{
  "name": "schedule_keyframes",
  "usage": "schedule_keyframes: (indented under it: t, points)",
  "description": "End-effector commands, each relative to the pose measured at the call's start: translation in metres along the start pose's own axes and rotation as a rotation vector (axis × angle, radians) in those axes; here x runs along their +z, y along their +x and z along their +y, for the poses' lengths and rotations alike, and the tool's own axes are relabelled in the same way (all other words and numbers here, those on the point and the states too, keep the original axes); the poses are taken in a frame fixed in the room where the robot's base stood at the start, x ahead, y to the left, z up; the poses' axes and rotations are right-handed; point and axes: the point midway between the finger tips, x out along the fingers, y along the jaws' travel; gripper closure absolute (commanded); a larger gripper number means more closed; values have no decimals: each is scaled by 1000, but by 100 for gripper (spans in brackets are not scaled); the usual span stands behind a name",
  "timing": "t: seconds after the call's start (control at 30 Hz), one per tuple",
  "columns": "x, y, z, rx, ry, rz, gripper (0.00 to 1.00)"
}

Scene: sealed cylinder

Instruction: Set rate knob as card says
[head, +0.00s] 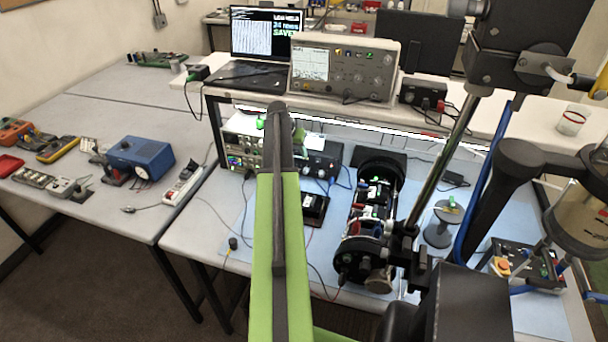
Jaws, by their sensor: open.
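My green arm reaches forward with its dark gripper (279,136) in front of the bench instruments. The gripper is open; its fingers are seen from behind and partly hidden by the arm. Behind it, a pale instrument (240,150) with small knobs and lights stands under the shelf, partly covered by my arm. To its right is a dark box (321,164) with small knobs on its front and a white card-like piece (315,141) at its top. I cannot tell which knob is the rate knob. No writing on the card-like piece can be read.
A black-ended cylinder assembly (372,210) stands right of my arm. A small black device (314,208) lies between them. An oscilloscope (343,68) and a laptop (265,45) stand on the shelf above. A blue box (140,158) sits on the left table. Loose cables cross the bench.

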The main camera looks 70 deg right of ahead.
Motion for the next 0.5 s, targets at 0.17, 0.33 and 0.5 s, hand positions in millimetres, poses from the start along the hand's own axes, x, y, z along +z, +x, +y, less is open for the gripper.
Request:
schedule_keyframes:
  t: [0.17, 0.33, 0.5]
  points:
    - [3, 50, -2, 0, 0, 0, 56]
    - [3, 87, -2, 0, -1, 0, 56]
    - [3, 124, -3, 0, -1, 0, 56]
